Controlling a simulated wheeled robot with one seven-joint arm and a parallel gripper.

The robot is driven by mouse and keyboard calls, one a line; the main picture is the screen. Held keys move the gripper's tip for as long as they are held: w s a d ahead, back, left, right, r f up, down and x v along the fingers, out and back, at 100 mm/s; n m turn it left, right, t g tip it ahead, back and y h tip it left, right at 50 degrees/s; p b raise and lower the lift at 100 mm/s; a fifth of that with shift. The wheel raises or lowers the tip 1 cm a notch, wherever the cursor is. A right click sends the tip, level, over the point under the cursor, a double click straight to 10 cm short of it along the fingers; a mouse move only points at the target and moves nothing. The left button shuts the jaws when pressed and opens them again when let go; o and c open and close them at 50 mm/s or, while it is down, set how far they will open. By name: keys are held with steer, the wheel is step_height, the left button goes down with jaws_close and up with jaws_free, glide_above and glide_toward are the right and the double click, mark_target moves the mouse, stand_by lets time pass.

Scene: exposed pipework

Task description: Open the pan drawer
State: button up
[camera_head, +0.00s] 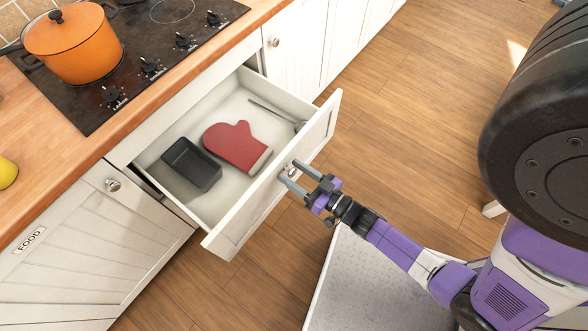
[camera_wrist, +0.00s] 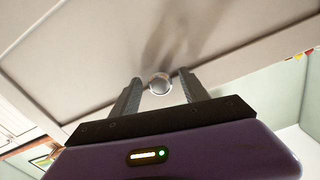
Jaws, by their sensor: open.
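The pan drawer (camera_head: 222,150) below the hob stands pulled well out, and its inside shows in the head view. In it lie a dark loaf tin (camera_head: 192,165), a red oven mitt (camera_head: 236,146) and a thin metal utensil (camera_head: 275,113). My gripper (camera_head: 288,172) is at the drawer front (camera_head: 246,222), with its fingers open on either side of the round knob. In the wrist view the silver knob (camera_wrist: 160,84) sits between the two fingertips, with a small gap visible to each side. The drawer front (camera_wrist: 80,60) fills most of that view.
An orange pot (camera_head: 75,45) stands on the black hob (camera_head: 130,75) above. A cupboard labelled FOOD (camera_head: 80,250) is at lower left, closed. A pale speckled surface (camera_head: 365,285) lies below my arm. Wooden floor (camera_head: 420,110) is clear at the upper right.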

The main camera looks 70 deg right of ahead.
steer(key=b+v, duration=0.1)
steer(key=v, duration=0.6)
steer(key=shift+s, duration=0.4)
steer(key=shift+a, duration=0.1)
steer(key=a+r+n+g+y, duration=0.1)
steer(key=a+r, duration=0.3)
steer(key=r, duration=0.4)
steer(key=s+a+r+n+y, duration=0.1)
steer(key=a+r+n+y, duration=0.1)
steer(key=a+r, duration=0.3)
steer(key=s+a+r+n+g+y, duration=0.1)
steer(key=a+r, duration=0.4)
steer(key=r, duration=0.5)
steer(key=shift+r+n+g+y, duration=0.3)
steer(key=shift+n+y, duration=0.2)
steer(key=shift+n, duration=0.4)
